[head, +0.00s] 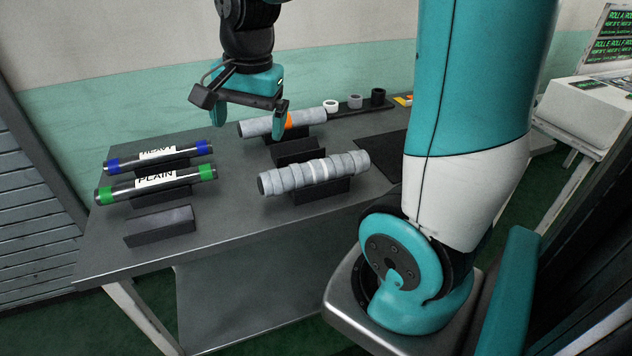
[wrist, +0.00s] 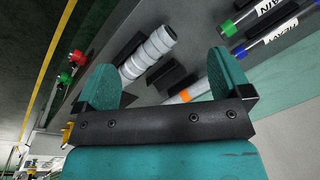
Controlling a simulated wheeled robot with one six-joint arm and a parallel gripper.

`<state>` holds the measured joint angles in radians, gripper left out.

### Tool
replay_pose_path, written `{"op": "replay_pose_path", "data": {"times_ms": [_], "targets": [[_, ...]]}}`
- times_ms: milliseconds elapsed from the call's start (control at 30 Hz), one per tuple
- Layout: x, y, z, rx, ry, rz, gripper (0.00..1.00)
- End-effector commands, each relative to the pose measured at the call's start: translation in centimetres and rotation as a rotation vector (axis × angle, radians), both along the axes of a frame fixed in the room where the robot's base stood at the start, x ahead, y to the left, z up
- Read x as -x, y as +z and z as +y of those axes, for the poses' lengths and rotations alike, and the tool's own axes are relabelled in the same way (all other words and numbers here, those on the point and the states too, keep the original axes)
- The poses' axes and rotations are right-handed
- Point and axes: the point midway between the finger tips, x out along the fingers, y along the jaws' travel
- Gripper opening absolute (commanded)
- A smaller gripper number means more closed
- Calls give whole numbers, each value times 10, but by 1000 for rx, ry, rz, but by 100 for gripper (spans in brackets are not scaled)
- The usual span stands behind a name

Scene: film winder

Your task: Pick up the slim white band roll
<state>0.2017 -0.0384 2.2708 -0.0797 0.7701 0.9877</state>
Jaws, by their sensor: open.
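My gripper (head: 247,127) is open and empty, raised above the table, up and left of the roll in the head view. Its fingers also show in the wrist view (wrist: 165,77), spread wide and apart from the roll.
A grey roll with an orange band (head: 268,123) lies behind, close to my gripper. An empty cradle (head: 297,151) sits between the two rolls. Blue-ended (head: 158,157) and green-ended (head: 155,184) rolls lie at left, with another empty cradle (head: 160,226) in front.

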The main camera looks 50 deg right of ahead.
Motion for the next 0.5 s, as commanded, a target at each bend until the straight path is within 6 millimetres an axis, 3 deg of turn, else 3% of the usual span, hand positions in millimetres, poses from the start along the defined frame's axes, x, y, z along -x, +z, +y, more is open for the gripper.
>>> {"op": "replay_pose_path", "data": {"times_ms": [33,100,200,333,500], "targets": [[-7,-16,-36,12,-234,14,96],[-10,-25,-79,29,-536,20,96],[-7,-32,-124,48,-862,20,96],[-2,-39,-154,62,-1085,16,96],[-1,-62,-164,65,-1138,18,96]]}}
